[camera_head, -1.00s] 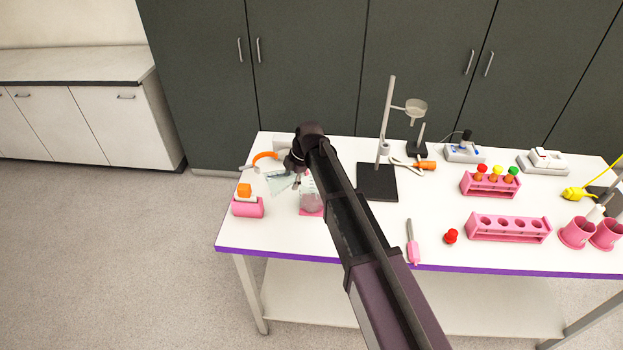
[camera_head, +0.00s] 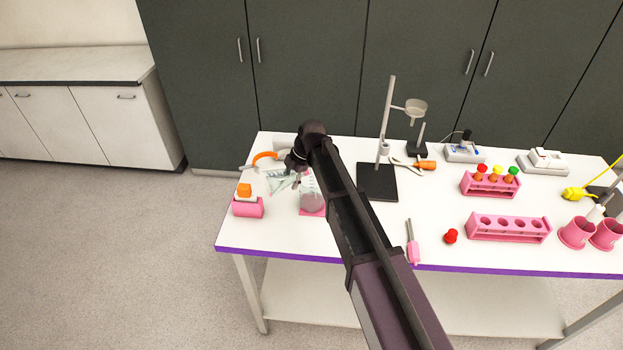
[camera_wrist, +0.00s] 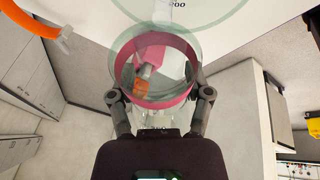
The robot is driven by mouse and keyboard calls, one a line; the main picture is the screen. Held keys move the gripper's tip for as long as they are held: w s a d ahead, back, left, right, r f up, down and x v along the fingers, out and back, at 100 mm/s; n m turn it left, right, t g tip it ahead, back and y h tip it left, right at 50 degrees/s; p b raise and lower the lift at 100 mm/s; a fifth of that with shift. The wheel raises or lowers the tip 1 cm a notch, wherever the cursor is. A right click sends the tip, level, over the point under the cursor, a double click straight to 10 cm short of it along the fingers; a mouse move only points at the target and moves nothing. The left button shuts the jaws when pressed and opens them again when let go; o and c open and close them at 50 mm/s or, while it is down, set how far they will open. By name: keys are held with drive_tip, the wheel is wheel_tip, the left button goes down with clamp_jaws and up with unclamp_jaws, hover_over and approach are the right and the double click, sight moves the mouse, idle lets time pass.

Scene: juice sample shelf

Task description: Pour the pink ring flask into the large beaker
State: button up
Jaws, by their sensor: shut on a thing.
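My gripper (camera_wrist: 160,96) is shut on the clear pink ring flask (camera_wrist: 158,104), with one finger on each side of its pink band in the wrist view. In the head view the flask (camera_head: 279,182) looks tilted, just left of the large beaker (camera_head: 313,197). The beaker stands on a pink mat (camera_head: 318,213) near the table's left end, with greyish-pink contents showing low inside. My arm partly hides the beaker and the gripper. Whether any liquid is flowing cannot be told.
A pink block with an orange cube (camera_head: 244,190) is left of the beaker. An orange ring item (camera_head: 265,156) lies behind the flask. A stand with a dark base (camera_head: 377,182) is to the right. Pink racks (camera_head: 509,229), a red bulb (camera_head: 451,236) and pink cups are further right.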

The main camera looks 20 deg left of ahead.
drive_tip(key=shift+f+g+y+b, duration=0.1)
drive_tip(key=shift+g+y+b, duration=0.3)
idle(1.6)
drive_tip(key=shift+r+t+p, duration=0.3)
drive_tip(key=shift+p, duration=0.15)
drive_tip(key=shift+f+t+h, duration=0.6)
drive_tip(key=shift+f+h, duration=0.05)
drive_tip(key=shift+h, duration=0.15)
drive_tip(key=shift+s+a+f+t+h+b, duration=0.3)
drive_tip(key=shift+t+h+b, duration=0.1)
drive_tip(key=shift+t+h, duration=0.1)
drive_tip(key=shift+s+f, duration=0.1)
drive_tip(key=shift+f, duration=0.05)
